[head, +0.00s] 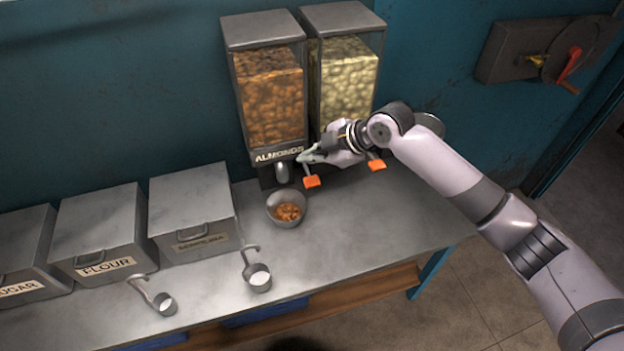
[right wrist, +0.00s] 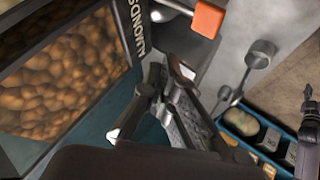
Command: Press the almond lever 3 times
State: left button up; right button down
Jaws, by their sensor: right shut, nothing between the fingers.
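The almond dispenser (head: 270,95) stands against the wall with its ALMONDS label at the base, and its almonds fill the left side of the right wrist view (right wrist: 60,80). Its orange-tipped lever (head: 312,182) sticks out at the lower right of the label; an orange lever tip also shows in the right wrist view (right wrist: 208,19). A metal bowl (head: 271,208) with some almonds (head: 288,212) sits below the spout. My right gripper (head: 303,157) is shut and empty, just above the lever beside the label. I cannot tell whether it touches the lever. My left gripper is out of view.
A second dispenser (head: 346,80) with pale contents stands to the right, with its own orange lever (head: 376,165). Flour (head: 98,235) and other bins line the left. Two scoops (head: 259,278) (head: 164,304) lie in front. The counter right of the bowl (head: 390,215) is clear.

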notch_tip(320, 180, up, 4)
jog(key=shift+f+p, duration=0.1)
jog(key=shift+p, duration=0.75)
jog(key=shift+f, duration=0.1)
jog(key=b, duration=0.6)
send_over(311, 183)
notch_tip(311, 183, down, 7)
jog(key=shift+r, duration=0.15)
jog(key=shift+f+b, duration=0.4)
jog(key=shift+f, duration=0.55)
jog(key=shift+f, duration=0.15)
jog(key=shift+f, duration=0.2)
